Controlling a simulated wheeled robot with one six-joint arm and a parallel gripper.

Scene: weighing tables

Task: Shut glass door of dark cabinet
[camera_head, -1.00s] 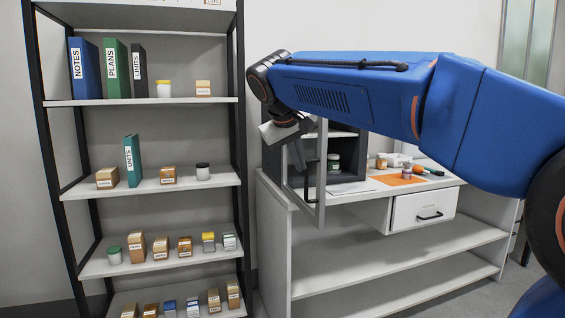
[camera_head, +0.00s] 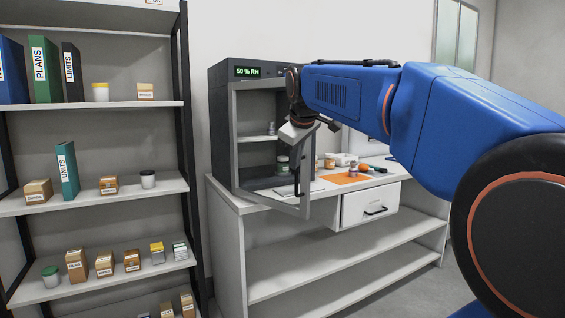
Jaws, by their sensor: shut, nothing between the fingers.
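The dark cabinet (camera_head: 221,130) stands on the white bench, with a green "50 % RH" display on its upper front. Its glass door (camera_head: 304,205) has a grey frame and stands partly open, its right edge swung out toward me. A dark handle (camera_head: 297,180) sits near that edge. Through the door I see a shelf and a jar inside. My gripper (camera_head: 299,144) is shut and empty, at the upper right of the door and above the handle. My arm hides the door's upper right part, and I cannot tell whether the fingers touch it.
The bench (camera_head: 228,197) has a drawer (camera_head: 370,204) and open lower shelves. An orange mat (camera_head: 346,179) with small items lies right of the cabinet. A shelf rack (camera_head: 110,104) with binders, jars and boxes stands to the left. Floor shows at the lower right.

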